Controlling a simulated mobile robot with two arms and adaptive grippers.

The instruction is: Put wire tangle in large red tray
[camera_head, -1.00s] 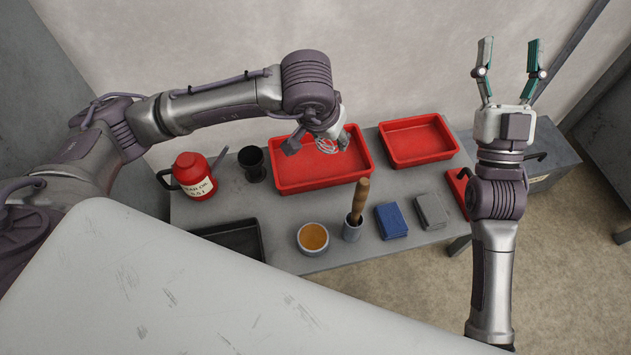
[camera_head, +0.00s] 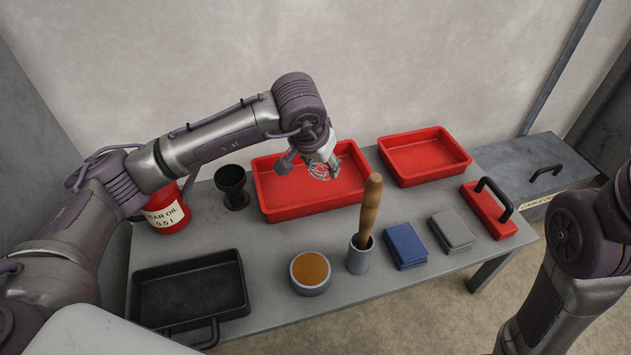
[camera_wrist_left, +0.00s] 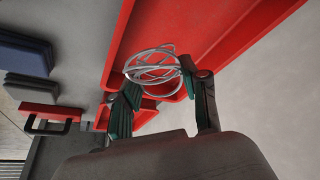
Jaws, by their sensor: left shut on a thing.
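The wire tangle (camera_wrist_left: 152,66) is a loose ball of silvery wire loops. My left gripper (camera_wrist_left: 155,85) is shut on it, with the wire between the two green-padded fingertips. In the head view the wire tangle (camera_head: 321,170) shows under my left gripper (camera_head: 310,163), over the large red tray (camera_head: 280,205). Whether the wire touches the tray floor I cannot tell. The large red tray is otherwise empty where I see it. The fingers of my right gripper are out of view; only part of that arm shows at the lower right.
A smaller red tray (camera_head: 425,160) stands to the right. In front are a brush in a cup (camera_head: 358,255), an orange-filled bowl (camera_head: 310,272), blue cloth (camera_head: 405,245) and grey cloth (camera_head: 452,231). A black cup (camera_head: 231,187), oil can (camera_head: 168,212) and black pan (camera_head: 190,290) stand left.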

